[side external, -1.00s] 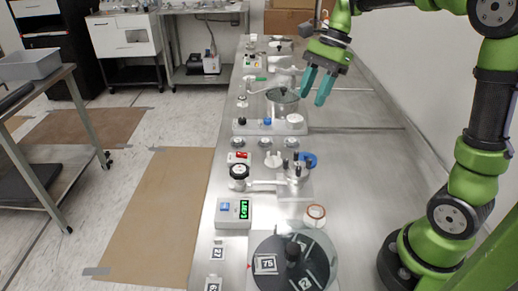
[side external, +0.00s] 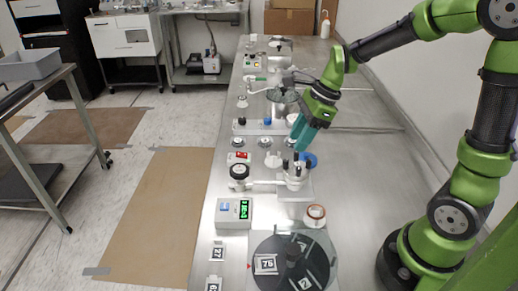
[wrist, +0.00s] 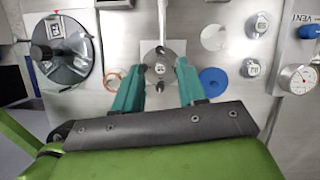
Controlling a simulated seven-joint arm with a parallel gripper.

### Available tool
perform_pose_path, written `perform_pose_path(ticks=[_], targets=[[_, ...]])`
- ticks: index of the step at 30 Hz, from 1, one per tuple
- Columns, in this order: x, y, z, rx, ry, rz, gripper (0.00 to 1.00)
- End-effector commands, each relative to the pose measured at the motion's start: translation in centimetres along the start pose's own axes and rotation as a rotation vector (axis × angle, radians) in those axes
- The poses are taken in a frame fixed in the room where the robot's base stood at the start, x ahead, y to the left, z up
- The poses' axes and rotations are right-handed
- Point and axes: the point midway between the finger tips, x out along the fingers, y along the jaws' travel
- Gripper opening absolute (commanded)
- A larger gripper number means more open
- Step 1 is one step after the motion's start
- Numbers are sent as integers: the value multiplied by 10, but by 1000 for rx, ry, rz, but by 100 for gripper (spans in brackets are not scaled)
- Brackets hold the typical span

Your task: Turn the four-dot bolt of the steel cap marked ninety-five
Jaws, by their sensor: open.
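A round steel cap (side external: 293,182) with several dark upright bolts sits at the middle of the bench. In the wrist view the cap (wrist: 160,75) lies between my fingers and carries a small label that I cannot read surely. Dark bolt heads show around its edge; their dot marks are too small to tell apart. My gripper (side external: 303,147) is above and slightly behind the cap in the side view, fingers pointing down. In the wrist view the two teal fingers of my gripper (wrist: 160,68) are spread apart with nothing held.
A blue disc (side external: 310,158) lies close beside the cap, and a white disc (wrist: 213,37) is near it. A dark turntable (side external: 312,258) with number tags stands at the front. Small round caps (side external: 265,142) stand behind.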

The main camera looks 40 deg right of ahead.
Motion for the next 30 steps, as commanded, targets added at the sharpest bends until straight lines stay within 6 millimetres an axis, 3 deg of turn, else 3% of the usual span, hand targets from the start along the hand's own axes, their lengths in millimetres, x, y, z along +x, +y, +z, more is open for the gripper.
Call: perform_pose_path(ticks=[3,9,15,23,30], targets=[[26,1,-1,2,3,5,41],[56,0,-1,1,2,2,41],[67,0,0,0,1,0,41],[67,0,0,0,1,-1,41],[67,0,0,0,1,-1,4]])
